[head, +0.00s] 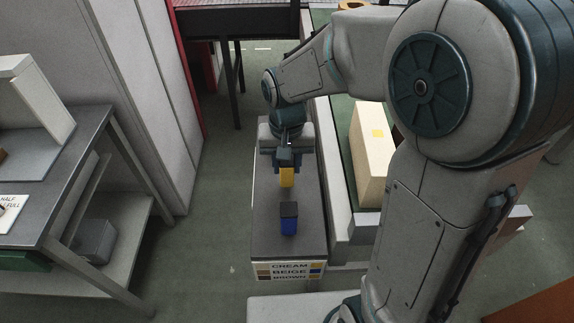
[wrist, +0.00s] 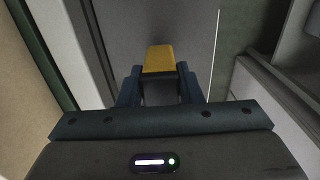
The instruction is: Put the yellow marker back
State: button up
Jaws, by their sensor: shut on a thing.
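The yellow marker (head: 287,177) is a small yellow block held at the end of my gripper (head: 287,166). In the wrist view the yellow marker (wrist: 159,60) sits between the two dark blue fingers of my gripper (wrist: 159,88), which is shut on it. In the head view it hangs over the far part of a narrow grey-topped stand. A blue block with a dark top (head: 289,221) stands on the near part of that stand, apart from the marker. Whether the marker touches the stand is hard to tell.
The stand (head: 266,240) has a front label reading CREAM, BEIGE, BROWN with colour patches. A cream block (head: 371,150) stands to its right behind a pale low wall (head: 334,185). A grey table (head: 65,165) is at the left. Green floor lies between the table and stand.

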jog(key=shift+f, duration=0.4)
jog(key=shift+f, duration=0.15)
jog(key=o, duration=0.8)
notch_tip(320, 180, up, 12)
jog(key=shift+r+p, duration=0.15)
jog(key=shift+p, duration=0.45)
